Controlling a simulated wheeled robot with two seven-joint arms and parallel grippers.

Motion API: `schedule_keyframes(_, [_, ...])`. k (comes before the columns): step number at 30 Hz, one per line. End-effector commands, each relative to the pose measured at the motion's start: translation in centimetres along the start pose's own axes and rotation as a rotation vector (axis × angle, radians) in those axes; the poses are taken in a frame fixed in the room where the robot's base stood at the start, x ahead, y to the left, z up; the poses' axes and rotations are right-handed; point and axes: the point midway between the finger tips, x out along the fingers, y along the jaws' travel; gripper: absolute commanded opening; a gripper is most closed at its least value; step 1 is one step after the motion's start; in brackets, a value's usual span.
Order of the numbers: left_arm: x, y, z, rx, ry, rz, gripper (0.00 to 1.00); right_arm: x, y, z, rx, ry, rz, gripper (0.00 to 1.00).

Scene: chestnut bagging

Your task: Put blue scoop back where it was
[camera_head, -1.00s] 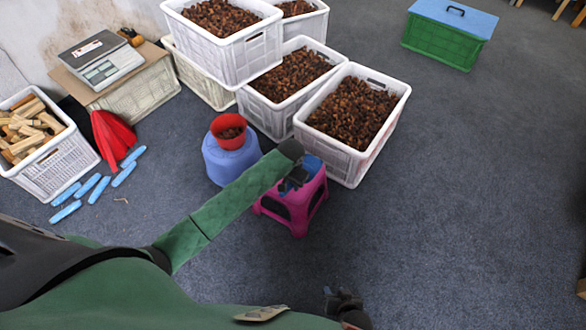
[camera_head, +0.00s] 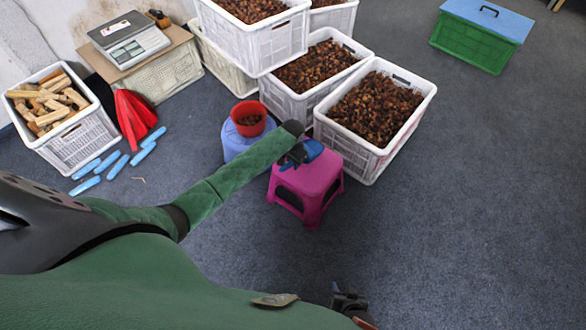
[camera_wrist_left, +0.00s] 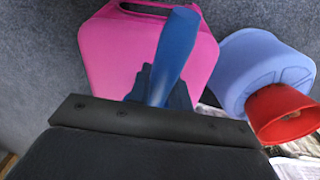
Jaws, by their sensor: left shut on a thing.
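The blue scoop (camera_head: 312,149) is at my left gripper (camera_head: 294,158), over the top of the pink stool (camera_head: 312,178). In the left wrist view the scoop's blue handle (camera_wrist_left: 177,45) stands between the dark fingers of my left gripper (camera_wrist_left: 160,88), which is shut on it. The pink stool (camera_wrist_left: 115,50) lies behind it there. I cannot tell whether the scoop touches the stool. My right gripper (camera_head: 347,300) is at the bottom of the head view, low and away from the stool; its jaws are too small and dark to read.
A red bowl of chestnuts (camera_head: 249,118) sits on a blue stool (camera_head: 233,143) left of the pink one. White crates of chestnuts (camera_head: 376,151) stand close behind. Blue packets (camera_head: 110,161) lie at left.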

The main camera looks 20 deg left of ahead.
Motion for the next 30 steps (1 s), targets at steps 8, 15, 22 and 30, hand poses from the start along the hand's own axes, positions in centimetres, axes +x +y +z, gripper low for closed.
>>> schedule_keyframes(8, [2.6, 0.0, 0.0, 0.0, -0.001, 0.0, 0.0, 0.1, 0.0, 0.2, 0.001, -0.003, 0.0, 0.36])
schedule_keyframes(15, [4.0, -0.1, 0.0, 0.0, 0.001, -0.001, 0.0, 0.1, 0.0, 0.6, 0.001, -0.007, 0.0, 0.36])
schedule_keyframes(22, [4.2, -0.1, 0.1, 0.0, 0.0, -0.001, 0.0, 0.1, 0.0, 0.6, 0.001, -0.006, -0.001, 0.36])
schedule_keyframes(30, [4.2, -0.1, 0.1, 0.0, 0.0, -0.001, 0.41, 0.1, 0.0, 0.4, 0.0, -0.004, -0.001, 0.36])
